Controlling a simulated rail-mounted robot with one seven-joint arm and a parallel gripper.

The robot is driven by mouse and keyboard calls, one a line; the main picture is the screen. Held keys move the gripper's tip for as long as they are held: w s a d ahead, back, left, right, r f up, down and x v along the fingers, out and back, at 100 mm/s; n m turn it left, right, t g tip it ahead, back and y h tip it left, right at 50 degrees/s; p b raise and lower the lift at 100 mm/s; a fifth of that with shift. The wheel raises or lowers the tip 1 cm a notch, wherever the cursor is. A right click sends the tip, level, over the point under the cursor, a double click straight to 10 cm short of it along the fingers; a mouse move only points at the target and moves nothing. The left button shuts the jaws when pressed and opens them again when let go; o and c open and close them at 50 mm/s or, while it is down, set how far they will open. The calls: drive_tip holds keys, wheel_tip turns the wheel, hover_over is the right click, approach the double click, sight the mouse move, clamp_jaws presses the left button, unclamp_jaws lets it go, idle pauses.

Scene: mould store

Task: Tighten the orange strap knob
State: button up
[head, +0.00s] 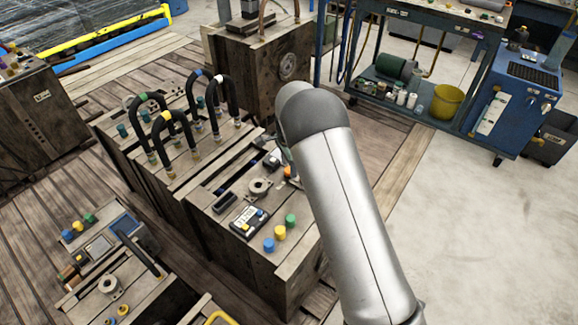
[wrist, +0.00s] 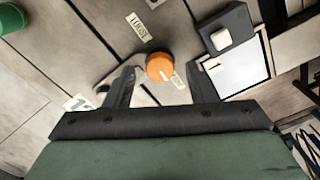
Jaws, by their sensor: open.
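The orange strap knob (wrist: 159,65) is a round cap on the grey wooden-looking top of a mould block. In the wrist view it sits between the two fingertips of my gripper (wrist: 162,75), with a gap on each side. A white pointer mark on it faces a small label (wrist: 178,81), partly hard to read. Another label (wrist: 140,26), seemingly reading LOOSE, lies above it. My gripper is open and empty. In the head view a small orange piece, likely the knob (head: 288,172), shows beside my arm; my arm hides the gripper there.
A dark box with a white button and pale panel (wrist: 235,65) is close to the right finger. A green cap (wrist: 12,18) is at upper left.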

wheel_tip(320, 180, up, 17)
drive_tip(key=p, duration=0.1)
drive_tip(key=shift+f, duration=0.2)
idle(0.3)
drive_tip(key=s+d+r+n+p, duration=0.4)
drive_tip(key=s+d+r+p, duration=0.2)
drive_tip(key=s+d+r, duration=0.55)
drive_tip(key=s+d+r+n+p, duration=0.1)
drive_tip(key=s+d+n+p, duration=0.1)
drive_tip(key=s, duration=1.1)
drive_tip(key=s+d+r+n+p, duration=0.1)
drive_tip(key=s+n, duration=0.5)
drive_tip(key=s, duration=0.6)
drive_tip(key=d+p, duration=0.1)
drive_tip(key=d, duration=0.1)
drive_tip(key=shift+s+d+r+n+p, duration=0.15)
drive_tip(key=shift+s+d+n+p, duration=0.2)
drive_tip(key=shift+s+d+n, duration=0.05)
